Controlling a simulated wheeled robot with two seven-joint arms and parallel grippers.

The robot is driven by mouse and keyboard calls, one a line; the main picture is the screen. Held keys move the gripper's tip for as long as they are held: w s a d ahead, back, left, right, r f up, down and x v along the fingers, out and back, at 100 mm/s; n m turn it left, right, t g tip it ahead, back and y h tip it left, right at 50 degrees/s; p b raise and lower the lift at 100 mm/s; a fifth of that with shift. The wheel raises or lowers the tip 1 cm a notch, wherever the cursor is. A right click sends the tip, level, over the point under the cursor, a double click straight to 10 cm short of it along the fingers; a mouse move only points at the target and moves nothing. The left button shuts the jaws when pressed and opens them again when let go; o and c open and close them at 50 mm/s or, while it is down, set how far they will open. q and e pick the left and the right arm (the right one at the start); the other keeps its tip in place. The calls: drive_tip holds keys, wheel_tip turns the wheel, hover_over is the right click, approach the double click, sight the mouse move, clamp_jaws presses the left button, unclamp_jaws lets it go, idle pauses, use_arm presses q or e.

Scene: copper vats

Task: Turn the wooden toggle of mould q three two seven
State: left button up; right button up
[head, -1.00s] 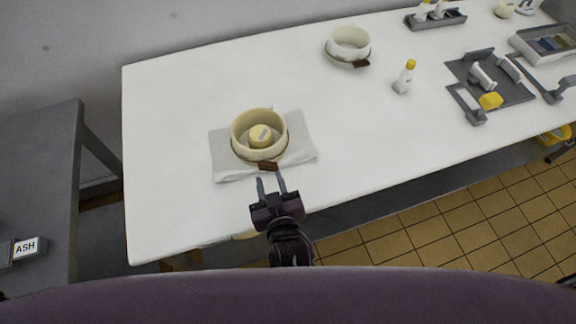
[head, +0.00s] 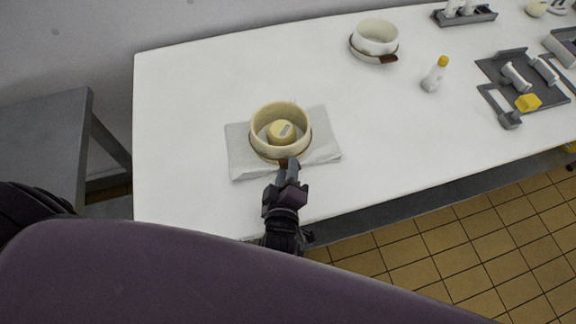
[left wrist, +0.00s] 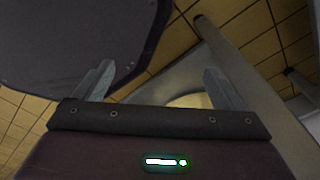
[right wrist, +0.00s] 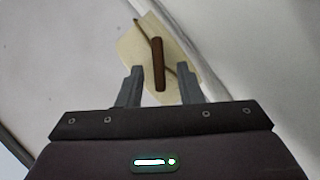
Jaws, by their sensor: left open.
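A cream round mould (head: 264,143) stands on a folded pale cloth (head: 240,166), with a yellowish block (head: 280,131) inside it bearing a small grey tag. Its number is not readable. Its brown wooden toggle (head: 284,162) is on the near side, partly hidden by my right gripper (head: 287,170). In the right wrist view the toggle (right wrist: 157,60) runs lengthwise between and beyond the open fingers of my right gripper (right wrist: 161,80), with a gap on both sides. My left gripper (left wrist: 155,85) is open and empty, below table level near the floor.
A second cream mould (head: 376,38) with a brown toggle stands at the back. A yellow-capped bottle (head: 434,75) and a grey tray (head: 510,75) with tools are to the right. A grey side table (head: 45,135) is at left. The white table (head: 190,100) is clear left of the cloth.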

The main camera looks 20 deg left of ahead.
drive_tip(key=shift+w+a, duration=0.1)
drive_tip(key=shift+w, duration=0.3)
drive_tip(key=shift+w+f, duration=0.1)
drive_tip(key=shift+w, duration=0.05)
clamp_jaws()
use_arm(q)
drive_tip(key=shift+w+a+r, duration=0.1)
drive_tip(key=shift+w+a, duration=0.05)
drive_tip(key=shift+w, duration=0.3)
